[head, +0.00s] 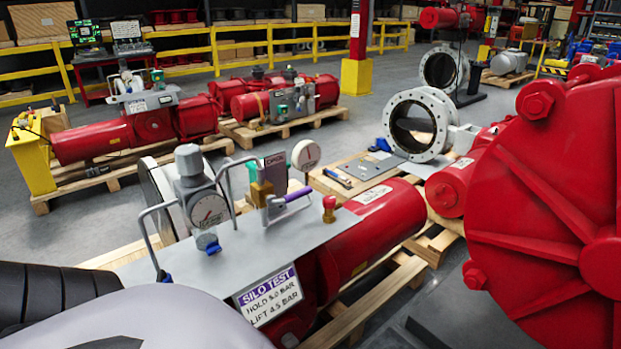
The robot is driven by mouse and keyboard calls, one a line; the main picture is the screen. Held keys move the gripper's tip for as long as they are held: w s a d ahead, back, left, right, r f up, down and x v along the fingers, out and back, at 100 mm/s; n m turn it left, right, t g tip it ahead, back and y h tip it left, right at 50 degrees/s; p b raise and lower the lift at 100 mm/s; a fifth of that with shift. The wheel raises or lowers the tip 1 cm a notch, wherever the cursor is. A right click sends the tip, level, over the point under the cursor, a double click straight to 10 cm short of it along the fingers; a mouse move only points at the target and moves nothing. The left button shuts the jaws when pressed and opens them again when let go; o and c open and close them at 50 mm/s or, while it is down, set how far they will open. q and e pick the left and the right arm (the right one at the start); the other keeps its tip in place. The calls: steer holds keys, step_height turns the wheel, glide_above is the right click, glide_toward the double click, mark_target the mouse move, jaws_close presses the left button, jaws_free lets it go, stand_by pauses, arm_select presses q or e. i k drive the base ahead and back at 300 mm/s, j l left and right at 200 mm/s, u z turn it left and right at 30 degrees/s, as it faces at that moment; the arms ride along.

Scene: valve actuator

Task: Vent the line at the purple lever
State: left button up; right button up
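The purple lever (297,195) is a short sleeved handle on the grey panel (250,250) of the nearest red actuator (385,215). It slants up to the right from a small valve body with a brass block (262,193). A dial gauge (209,211) stands to its left, with a blue knob (207,241) below it. A red knob (329,203) stands to the right of the lever. A sign (268,296) reads "SILO TEST, HOLD 5.0 BAR, LIFT 4.5 BAR". Neither of my grippers is in view; nothing touches the lever.
Grey handle bars (155,240) rise at the panel's left. A large red flanged housing (560,220) fills the right side. A wooden pallet (405,275) lies under the actuator. More red actuators (135,130) and a yellow railing (270,42) stand behind.

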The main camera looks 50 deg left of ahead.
mark_target(272, 200)
steer(key=i+u, duration=0.45)
steer(key=i+l+u, duration=0.1)
steer(key=i+u, duration=0.35)
steer(key=k, duration=0.1)
